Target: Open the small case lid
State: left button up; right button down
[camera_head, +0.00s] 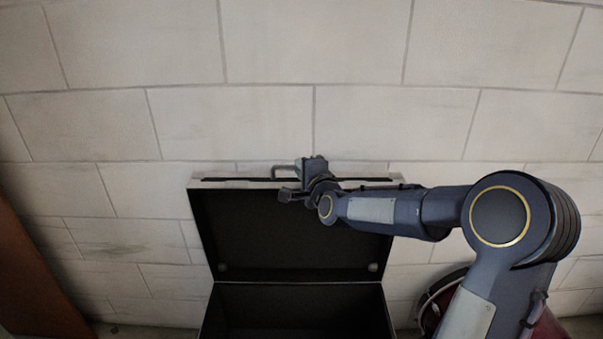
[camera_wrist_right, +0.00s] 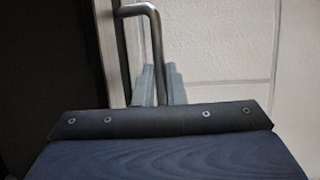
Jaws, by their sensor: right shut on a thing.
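A small black case (camera_head: 300,282) stands at the bottom centre of the head view with its lid (camera_head: 255,230) raised steeply and its dark inside facing me. A metal bar handle (camera_head: 284,170) sticks up from the lid's top edge; it also shows in the right wrist view (camera_wrist_right: 155,40). My right gripper (camera_head: 300,180) is at the handle and shut on it. In the right wrist view the fingers (camera_wrist_right: 152,85) meet the handle's lower leg, partly hidden behind the gripper body. My left gripper is not in view.
A pale block wall (camera_head: 240,120) stands behind the lid. A brown wooden panel (camera_head: 35,270) is at the left edge. A dark red round object (camera_head: 440,300), probably a drum, sits at the lower right, partly hidden by my right arm.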

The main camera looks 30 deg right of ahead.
jog(key=c, duration=1.5)
grip_release()
jog(key=s, duration=0.5)
jog(key=s+r+b, duration=0.1)
jog(key=s, duration=0.1)
jog(key=shift+s+a, duration=0.25)
jog(key=shift+s, duration=0.1)
